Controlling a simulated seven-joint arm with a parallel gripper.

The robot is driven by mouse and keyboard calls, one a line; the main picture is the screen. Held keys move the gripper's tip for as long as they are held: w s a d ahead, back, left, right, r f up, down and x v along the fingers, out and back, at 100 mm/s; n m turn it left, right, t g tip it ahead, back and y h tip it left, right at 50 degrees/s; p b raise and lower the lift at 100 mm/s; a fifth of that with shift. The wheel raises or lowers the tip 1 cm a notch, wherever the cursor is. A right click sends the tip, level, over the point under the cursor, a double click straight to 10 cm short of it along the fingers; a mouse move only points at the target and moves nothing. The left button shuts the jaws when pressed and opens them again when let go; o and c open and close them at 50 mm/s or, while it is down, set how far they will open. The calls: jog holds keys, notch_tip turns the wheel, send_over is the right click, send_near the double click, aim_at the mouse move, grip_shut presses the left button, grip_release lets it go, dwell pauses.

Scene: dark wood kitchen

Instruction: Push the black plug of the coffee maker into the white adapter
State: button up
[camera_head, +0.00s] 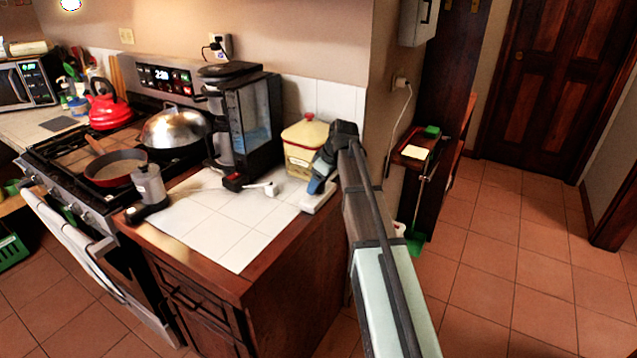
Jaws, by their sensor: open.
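The coffee maker (258,120) is a tall black machine with a clear tank, standing at the back of the white-tiled counter. At the wall above it is a white outlet or adapter (226,42), with a small black plug (213,46) and dark cord at its left side. I cannot tell how far the plug is in. A small white plug-like piece (271,188) lies on the tiles in front of the machine. My gripper (317,186) is open, low over the counter's right edge, right of this piece and apart from it. Its fingertips are small and partly hidden.
A cream container with a red knob (302,158) stands behind my gripper. A pale block (319,198) lies beneath it. The front tiles are clear.

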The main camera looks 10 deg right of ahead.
jog(key=v, duration=1.3)
jog(key=shift+r, duration=0.35)
jog(key=shift+s+d, duration=0.1)
